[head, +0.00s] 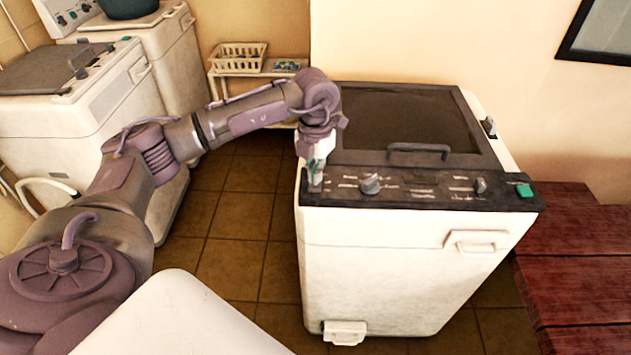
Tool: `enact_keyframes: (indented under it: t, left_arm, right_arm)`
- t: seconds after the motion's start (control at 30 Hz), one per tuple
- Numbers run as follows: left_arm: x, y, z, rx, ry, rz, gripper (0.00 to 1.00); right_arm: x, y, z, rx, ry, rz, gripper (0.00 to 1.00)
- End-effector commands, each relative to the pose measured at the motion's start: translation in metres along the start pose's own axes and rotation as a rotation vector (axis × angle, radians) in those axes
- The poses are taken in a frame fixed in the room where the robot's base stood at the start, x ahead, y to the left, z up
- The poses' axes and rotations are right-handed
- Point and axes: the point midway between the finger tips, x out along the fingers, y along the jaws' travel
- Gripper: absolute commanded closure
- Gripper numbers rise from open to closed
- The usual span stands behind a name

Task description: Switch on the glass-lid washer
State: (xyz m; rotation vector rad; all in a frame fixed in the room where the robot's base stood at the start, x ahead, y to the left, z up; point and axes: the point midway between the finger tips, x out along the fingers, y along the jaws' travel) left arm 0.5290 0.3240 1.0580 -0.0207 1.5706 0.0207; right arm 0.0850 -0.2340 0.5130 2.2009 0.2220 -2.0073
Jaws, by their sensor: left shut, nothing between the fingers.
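The glass-lid washer (400,255) stands right of centre, a white top-loader with a dark glass lid (395,118) that is closed. Its dark control panel (420,196) runs along the front top edge, with a round knob (371,184) at left, another knob (480,185) at right and a green button (524,190) at the right end. My left gripper (315,181) is shut and empty, pointing down at the left end of the panel. It hides what lies under it there; I cannot tell whether it touches the panel. My right gripper is not in view.
Another white washer (80,115) stands at the left, with a further machine (165,50) behind it. A small rack (265,70) with a basket (237,55) is at the back. A reddish wooden bench (580,260) stands right of the washer. Tiled floor (235,235) is clear between machines.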

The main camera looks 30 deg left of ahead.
Motion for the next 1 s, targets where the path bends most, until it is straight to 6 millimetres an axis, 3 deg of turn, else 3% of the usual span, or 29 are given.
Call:
enact_keyframes:
  t: [1.0]
  left_arm:
    - [0.016, 0.000, 0.000, 0.000, 0.001, 0.000, 1.00]
  right_arm:
    - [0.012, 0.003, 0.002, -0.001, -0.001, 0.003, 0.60]
